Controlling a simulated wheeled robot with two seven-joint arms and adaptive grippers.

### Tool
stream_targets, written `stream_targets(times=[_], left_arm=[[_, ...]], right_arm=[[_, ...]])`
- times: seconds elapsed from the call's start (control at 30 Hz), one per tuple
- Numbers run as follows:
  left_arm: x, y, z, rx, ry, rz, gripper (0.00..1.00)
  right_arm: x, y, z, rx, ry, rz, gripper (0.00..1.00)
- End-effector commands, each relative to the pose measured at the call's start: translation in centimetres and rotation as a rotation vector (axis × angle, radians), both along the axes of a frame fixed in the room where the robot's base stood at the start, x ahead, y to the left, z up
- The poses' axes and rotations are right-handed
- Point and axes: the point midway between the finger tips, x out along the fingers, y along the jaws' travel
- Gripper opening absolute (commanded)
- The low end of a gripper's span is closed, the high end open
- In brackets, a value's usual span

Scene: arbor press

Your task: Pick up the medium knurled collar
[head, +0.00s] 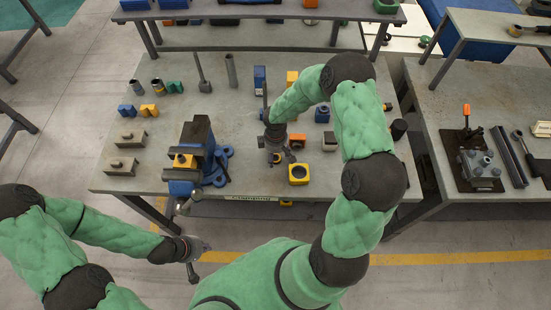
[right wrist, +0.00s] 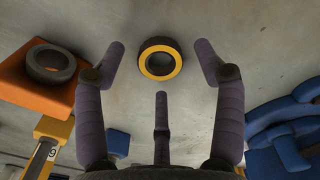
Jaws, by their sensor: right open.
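A short dark collar with a yellow ring on its upper face (right wrist: 160,60) lies on the bench top in the right wrist view. It also shows partly behind my right gripper in the head view (head: 277,158). The frames do not show whether it is the medium one. My right gripper (head: 274,156) is open above the bench, its fingers spread on either side of the collar in the wrist view (right wrist: 162,75), with clear gaps. My left gripper (head: 203,247) is low in front of the bench, away from the collar; its jaw opening is unclear.
An orange block (right wrist: 18,77) carries a dark ring (right wrist: 50,62) close to my right gripper. A blue vise (head: 198,150) stands to the left. A yellow block with a round hole (head: 299,174) sits near the front edge. Blocks and posts stand further back.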

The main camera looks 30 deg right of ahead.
Motion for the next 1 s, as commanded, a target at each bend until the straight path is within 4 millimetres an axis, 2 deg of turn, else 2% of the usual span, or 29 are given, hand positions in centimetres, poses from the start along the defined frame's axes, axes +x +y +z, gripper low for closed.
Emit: stream_targets(times=[0.1,0.3,0.5,0.53,0.87,1.0], left_arm=[[0.0,-0.01,-0.14,0.0,0.0,0.0,0.0],[0.0,-0.01,-0.1,0.0,0.0,0.0,0.0],[0.01,0.0,-0.1,0.0,0.0,0.0,0.0],[0.01,0.0,-0.1,0.0,0.0,0.0,0.0],[0.01,0.0,-0.1,0.0,0.0,0.0,0.0],[0.01,0.0,-0.05,0.0,0.0,0.0,0.0]], right_arm=[[-0.05,0.02,-1.03,0.001,0.001,-0.002,0.7],[-0.01,0.02,-1.0,0.0,0.0,-0.001,0.7],[-0.02,0.01,-0.99,0.0,0.0,-0.001,0.14],[-0.03,0.02,-0.99,0.0,0.0,-0.001,0.07],[-0.01,0.02,-0.9,0.0,0.0,-0.001,0.06],[0.04,-0.02,-0.22,0.0,-0.001,0.0,0.06]])
